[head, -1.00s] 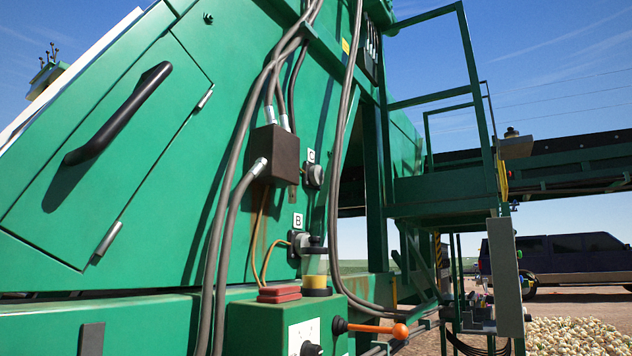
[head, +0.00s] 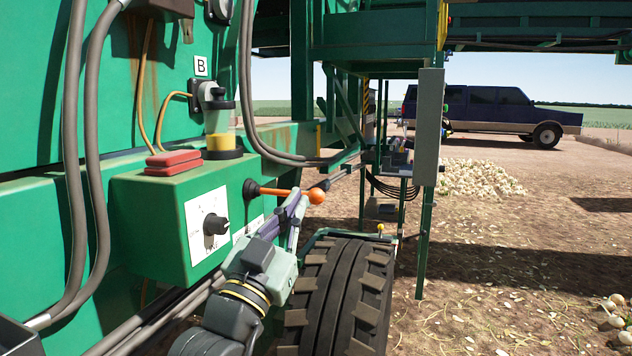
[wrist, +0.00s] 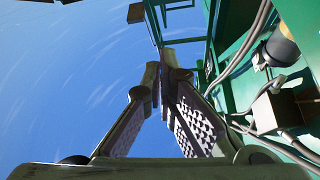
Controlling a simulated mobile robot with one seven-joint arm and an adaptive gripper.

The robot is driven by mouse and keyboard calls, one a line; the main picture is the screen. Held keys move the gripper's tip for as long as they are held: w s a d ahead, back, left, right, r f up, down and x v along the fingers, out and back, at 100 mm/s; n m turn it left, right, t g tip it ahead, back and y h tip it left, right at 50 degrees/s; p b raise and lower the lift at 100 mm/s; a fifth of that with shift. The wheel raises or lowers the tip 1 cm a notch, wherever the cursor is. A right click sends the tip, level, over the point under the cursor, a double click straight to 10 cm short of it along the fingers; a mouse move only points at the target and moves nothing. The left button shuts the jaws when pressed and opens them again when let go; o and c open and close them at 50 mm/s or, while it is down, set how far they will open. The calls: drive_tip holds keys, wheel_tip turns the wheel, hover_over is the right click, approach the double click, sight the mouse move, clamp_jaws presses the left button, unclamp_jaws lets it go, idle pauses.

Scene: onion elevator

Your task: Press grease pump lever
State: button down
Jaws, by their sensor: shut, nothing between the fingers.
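An orange-handled lever (head: 290,193) with a round orange knob sticks out to the right from the green box. The lever cannot be made out there.
The green box (head: 150,215) carries a black knob (head: 215,224) and a red block (head: 173,162). Grey hoses (head: 75,160) hang at the left. A large tyre (head: 340,290) stands below my gripper. A grey post box (head: 428,125) is to the right, with open ground beyond.

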drive_tip(key=p+x, duration=0.4)
drive_tip(key=x, duration=0.6)
drive_tip(key=f, duration=0.2)
drive_tip(key=w+f+p, duration=0.1)
drive_tip(key=f, duration=0.1)
drive_tip(key=shift+a, duration=0.3)
drive_tip(key=shift+w, duration=0.1)
drive_tip(key=shift+f, duration=0.1)
